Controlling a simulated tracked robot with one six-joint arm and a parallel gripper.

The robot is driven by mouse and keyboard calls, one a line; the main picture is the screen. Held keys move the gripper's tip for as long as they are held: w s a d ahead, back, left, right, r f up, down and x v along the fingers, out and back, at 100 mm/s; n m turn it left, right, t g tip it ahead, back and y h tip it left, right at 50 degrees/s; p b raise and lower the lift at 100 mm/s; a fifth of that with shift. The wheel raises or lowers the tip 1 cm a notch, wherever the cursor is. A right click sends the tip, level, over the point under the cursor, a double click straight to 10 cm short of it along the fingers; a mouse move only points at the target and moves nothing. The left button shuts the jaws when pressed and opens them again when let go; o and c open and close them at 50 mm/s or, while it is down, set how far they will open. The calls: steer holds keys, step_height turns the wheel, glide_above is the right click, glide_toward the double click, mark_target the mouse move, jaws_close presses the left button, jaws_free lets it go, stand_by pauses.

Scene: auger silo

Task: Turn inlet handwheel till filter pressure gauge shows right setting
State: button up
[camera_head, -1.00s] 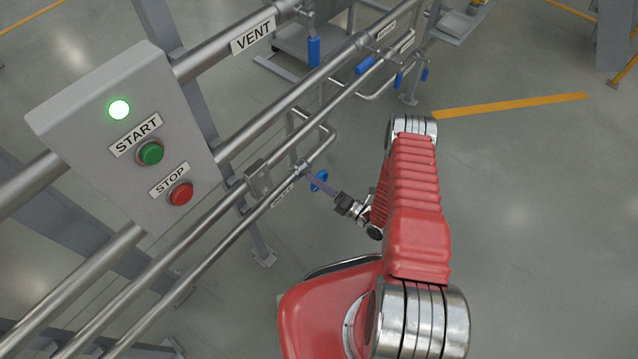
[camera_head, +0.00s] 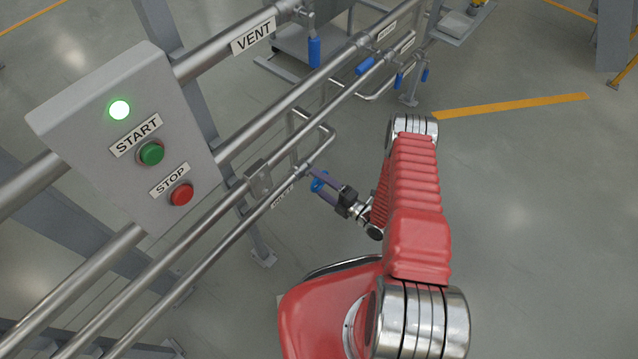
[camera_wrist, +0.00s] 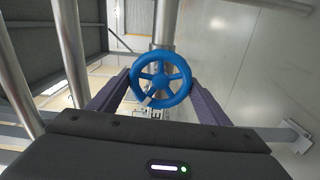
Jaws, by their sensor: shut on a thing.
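The inlet handwheel is a blue spoked wheel (camera_wrist: 161,79), seen face-on in the wrist view, with a pale mark on its lower left spoke. In the head view only bits of the blue wheel (camera_head: 318,184) show behind my fingers. My gripper (camera_head: 325,187) has its two purple-grey fingers on either side of the wheel's rim and is shut on it; in the wrist view the fingers (camera_wrist: 160,88) flank the wheel left and right. A partly hidden label sits by the wheel on the inlet pipe. I see no filter pressure gauge.
A grey control box (camera_head: 125,135) with a lit green lamp, a START button (camera_head: 151,153) and a STOP button (camera_head: 181,194) stands at left. Parallel steel pipes run diagonally beside my arm. Blue-handled valves (camera_head: 314,52) hang farther back.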

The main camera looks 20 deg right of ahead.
steer(key=shift+d+f, duration=0.1)
steer(key=shift+f, duration=0.05)
steer(key=o, duration=1)
steer(key=shift+o, duration=0.2)
steer(key=v, duration=1.3)
steer(key=shift+s+d, duration=0.2)
steer(key=shift+s, duration=0.2)
